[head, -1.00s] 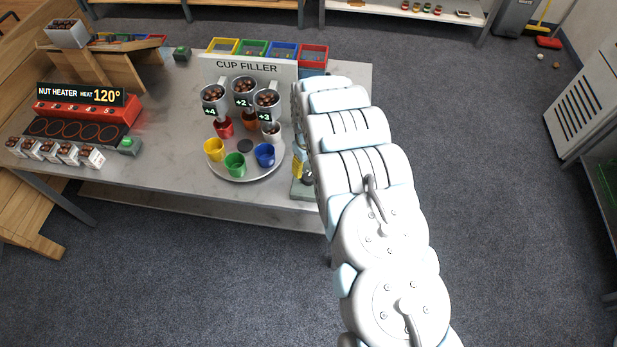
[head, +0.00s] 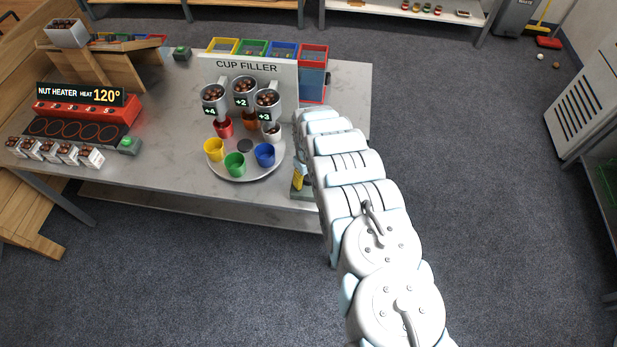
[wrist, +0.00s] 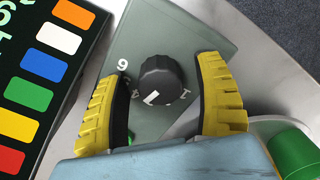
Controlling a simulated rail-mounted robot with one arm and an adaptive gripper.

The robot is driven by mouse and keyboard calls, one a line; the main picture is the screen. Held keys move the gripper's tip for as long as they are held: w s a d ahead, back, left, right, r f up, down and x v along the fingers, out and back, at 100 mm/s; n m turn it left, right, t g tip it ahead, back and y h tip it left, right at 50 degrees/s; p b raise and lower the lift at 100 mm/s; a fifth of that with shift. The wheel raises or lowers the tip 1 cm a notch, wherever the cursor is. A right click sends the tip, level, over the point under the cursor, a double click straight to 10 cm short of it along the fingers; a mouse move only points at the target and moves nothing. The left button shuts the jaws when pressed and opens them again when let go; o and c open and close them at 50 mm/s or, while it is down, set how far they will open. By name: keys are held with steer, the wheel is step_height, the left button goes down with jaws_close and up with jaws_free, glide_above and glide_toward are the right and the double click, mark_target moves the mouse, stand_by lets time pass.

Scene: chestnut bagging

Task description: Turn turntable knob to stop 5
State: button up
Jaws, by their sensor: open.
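The turntable knob (wrist: 160,80) is round, dark and ridged, on a grey-green panel (wrist: 150,28) in the wrist view. Its white pointer line lies on the side toward my gripper. A 6 is readable at the upper left and a 1 at the right; other numerals are partly hidden. My gripper (wrist: 170,112) is open, with one yellow finger on each side of the knob and visible gaps between. In the head view my arm hides the knob; the panel (head: 303,194) and a yellow finger (head: 298,180) peek out. The turntable (head: 236,174) carries several coloured cups.
A black board with coloured squares (wrist: 35,65) lies left of the panel in the wrist view. A green cup (wrist: 292,152) is close to the right finger. In the head view, the cup filler (head: 248,68) stands behind the turntable, and the nut heater (head: 85,110) is at the left.

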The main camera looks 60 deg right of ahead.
steer(key=c, duration=1.2)
steer(key=shift+w, duration=0.1)
steer(key=m, duration=0.3)
steer(key=shift+m+p, duration=0.3)
steer(key=shift+p, duration=0.1)
steer(key=shift+c, duration=0.2)
steer(key=shift+m, duration=1)
steer(key=o, duration=1.2)
steer(key=shift+o, duration=0.2)
steer(key=shift+r, duration=0.1)
